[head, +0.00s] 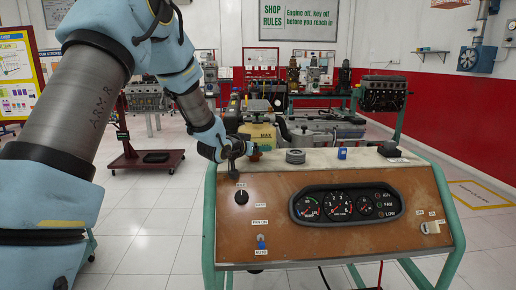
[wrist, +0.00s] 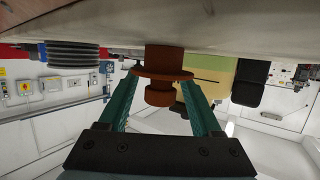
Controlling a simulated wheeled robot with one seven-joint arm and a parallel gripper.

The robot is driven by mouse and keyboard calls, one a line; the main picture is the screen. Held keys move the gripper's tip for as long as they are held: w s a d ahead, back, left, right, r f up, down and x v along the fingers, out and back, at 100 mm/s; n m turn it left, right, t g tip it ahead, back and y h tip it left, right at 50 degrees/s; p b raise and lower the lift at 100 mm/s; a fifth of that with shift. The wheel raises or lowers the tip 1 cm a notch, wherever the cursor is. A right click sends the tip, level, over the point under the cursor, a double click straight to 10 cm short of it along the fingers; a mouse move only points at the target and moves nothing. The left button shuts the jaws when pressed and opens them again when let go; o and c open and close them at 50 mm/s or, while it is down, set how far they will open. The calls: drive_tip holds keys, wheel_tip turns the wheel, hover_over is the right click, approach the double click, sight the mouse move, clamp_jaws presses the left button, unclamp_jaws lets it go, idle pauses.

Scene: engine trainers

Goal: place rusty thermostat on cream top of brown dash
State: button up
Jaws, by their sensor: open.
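The rusty thermostat (head: 255,153) is at the back left of the cream top (head: 325,160) of the brown dash (head: 290,255), partly hidden by my gripper (head: 240,151). In the wrist view, which is upside down, the thermostat (wrist: 160,74) meets the cream top (wrist: 220,25) with its wide flange and small end away from it. My open gripper (wrist: 160,84) has one teal finger on each side of the thermostat. I cannot tell whether either finger touches it.
A grey ribbed pulley (head: 295,156) stands to the right of the thermostat, then a blue block (head: 342,153) and a dark part (head: 389,149). A yellowish tank (head: 258,134) is just behind the dash. The cream top is clear between these parts.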

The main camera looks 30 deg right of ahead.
drive_tip(key=shift+r, duration=0.15)
drive_tip(key=shift+s+a, duration=0.1)
drive_tip(key=shift+a, duration=0.15)
drive_tip(key=b+v, duration=0.4)
drive_tip(key=v, duration=0.7)
drive_tip(key=shift+s+a+r, duration=0.15)
drive_tip(key=shift+s, duration=0.05)
